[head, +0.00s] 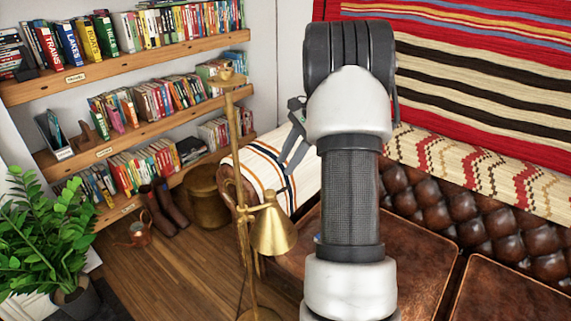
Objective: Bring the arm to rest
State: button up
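My arm rises through the middle of the head view, with white joints, a dark mesh-covered link and a black upper part. Part of my gripper (295,137) seems to show as a grey angled piece just left of the arm, in front of the striped blanket. The rest of it is hidden behind the arm. I cannot tell whether it is open or shut, and I see nothing held in it.
A brass floor lamp (273,229) stands close left of my arm. A brown leather sofa (435,205) with a striped blanket (262,165) lies behind it. Bookshelves (125,67) line the left wall. A plant (50,240) stands at lower left. Wooden floor (180,265) is open between plant and lamp.

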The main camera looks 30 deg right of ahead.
dwell(0.3)
jog(key=s+a+r+n+h+p, duration=0.1)
jog(key=s+a+r+n+p, duration=0.3)
jog(key=a+r, duration=0.5)
jog(key=s+a+r+n+h+p, duration=0.1)
jog(key=s+a+r+n, duration=0.45)
jog(key=a+r, duration=0.3)
jog(key=s+a+r+n+t+h+p, duration=0.1)
jog(key=s+a+r+n+p, duration=0.1)
jog(key=s, duration=0.6)
jog(key=s+a+r+n+t+h+p, duration=0.1)
jog(key=s+a+r+n+t+p, duration=0.1)
jog(key=s+n, duration=0.5)
jog(key=s+a+p, duration=0.1)
jog(key=s+a, duration=0.1)
jog(key=shift+a+r, duration=0.35)
jog(key=shift+a, duration=0.05)
jog(key=shift+d, duration=0.1)
